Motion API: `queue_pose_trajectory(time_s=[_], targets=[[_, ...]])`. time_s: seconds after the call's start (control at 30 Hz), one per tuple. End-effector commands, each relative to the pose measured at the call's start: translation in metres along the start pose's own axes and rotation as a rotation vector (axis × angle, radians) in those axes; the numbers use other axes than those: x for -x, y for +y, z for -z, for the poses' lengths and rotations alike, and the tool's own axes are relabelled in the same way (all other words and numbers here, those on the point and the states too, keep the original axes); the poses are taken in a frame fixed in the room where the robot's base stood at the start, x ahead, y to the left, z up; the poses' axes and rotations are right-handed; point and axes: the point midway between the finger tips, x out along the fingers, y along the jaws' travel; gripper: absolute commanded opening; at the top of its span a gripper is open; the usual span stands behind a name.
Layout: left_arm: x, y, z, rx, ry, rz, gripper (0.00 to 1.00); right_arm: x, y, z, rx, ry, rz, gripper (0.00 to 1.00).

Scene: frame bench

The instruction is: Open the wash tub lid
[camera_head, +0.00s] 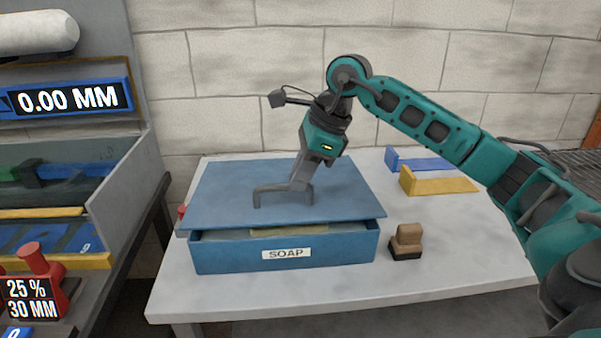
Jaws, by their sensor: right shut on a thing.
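The wash tub (225,256) is a blue box with a white SOAP label, standing on the pale table. Its flat blue lid (225,190) sits above it, with a gap along the front edge. Something tan shows in that gap. A grey bar handle (268,190) stands on the lid. My right gripper (303,188) reaches down from above and is shut on the handle's right part. My left gripper is not in view.
A brush with a tan grip (406,240) stands right of the tub. A yellow bracket (440,184) and a blue bracket (420,163) lie behind it. A rack with a 0.00 MM display (68,99) stands at left. The table's front right is clear.

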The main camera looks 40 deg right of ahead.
Motion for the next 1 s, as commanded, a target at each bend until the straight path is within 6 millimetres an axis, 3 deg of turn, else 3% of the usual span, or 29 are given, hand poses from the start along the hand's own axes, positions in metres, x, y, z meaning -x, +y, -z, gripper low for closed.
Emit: queue_pose_trajectory(time_s=[0.73, 1.0], targets=[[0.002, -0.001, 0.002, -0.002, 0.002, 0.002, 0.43, 0.007, -0.003, -0.002, -0.002, -0.004, 0.013, 0.0], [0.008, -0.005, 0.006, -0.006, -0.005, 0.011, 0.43, 0.023, -0.004, -0.009, -0.002, -0.003, 0.015, 0.0]])
